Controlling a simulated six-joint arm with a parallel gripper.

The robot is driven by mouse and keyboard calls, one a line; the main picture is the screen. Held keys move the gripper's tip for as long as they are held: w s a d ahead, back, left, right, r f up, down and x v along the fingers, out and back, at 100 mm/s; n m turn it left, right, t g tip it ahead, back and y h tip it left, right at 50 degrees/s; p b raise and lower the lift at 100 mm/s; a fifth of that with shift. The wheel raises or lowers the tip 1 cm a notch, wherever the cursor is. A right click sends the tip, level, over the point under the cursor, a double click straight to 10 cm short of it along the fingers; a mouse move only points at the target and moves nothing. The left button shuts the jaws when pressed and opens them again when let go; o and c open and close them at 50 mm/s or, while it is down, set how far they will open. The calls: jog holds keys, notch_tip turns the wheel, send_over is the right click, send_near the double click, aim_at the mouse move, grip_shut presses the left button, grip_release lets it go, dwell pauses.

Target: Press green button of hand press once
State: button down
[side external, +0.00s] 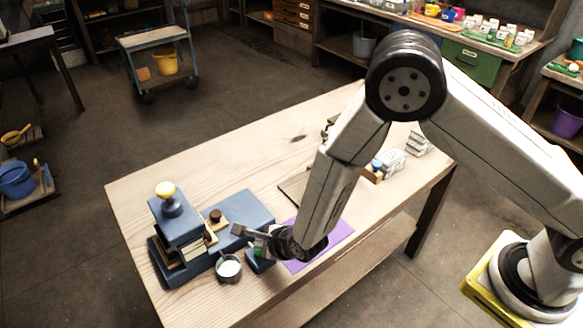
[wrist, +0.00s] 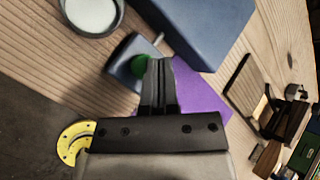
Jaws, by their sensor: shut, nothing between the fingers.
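The hand press (side external: 180,236) is a blue machine with a yellow knob on top, at the left of the wooden table in the side view. A small blue box (side external: 262,264) stands in front of it, close to my gripper. It also shows in the wrist view (wrist: 123,62), with the round green button (wrist: 139,62) on it. My gripper (side external: 242,231) is shut and empty above the box. In the wrist view its shut fingertips (wrist: 158,62) overlap the right edge of the green button. I cannot tell whether they touch it.
A cup of white material (side external: 228,268) stands left of the blue box, close to the press. A purple mat (side external: 333,233) lies to the right. Small white boxes (side external: 391,161) stand at the far right of the table (side external: 145,188).

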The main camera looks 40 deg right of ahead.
jog(key=shift+r, duration=2.45)
jog(key=s+d+r+n+g, duration=0.2)
jog(key=s+d+r+n, duration=0.2)
jog(key=d+n, duration=0.3)
jog(key=s+d+r+n+g+h, duration=0.1)
jog(key=s+d+r+n, duration=0.3)
jog(key=d+n, duration=0.4)
jog(key=s+d+r+n+g+h, duration=0.1)
jog(key=s+d+r+n+g, duration=0.2)
jog(key=s+d+n, duration=0.3)
jog(key=d+r+n, duration=0.1)
jog(key=d+n, duration=0.1)
jog(key=n, duration=0.1)
jog(key=shift+s+d+n, duration=0.2)
jog(key=shift+s+n, duration=0.1)
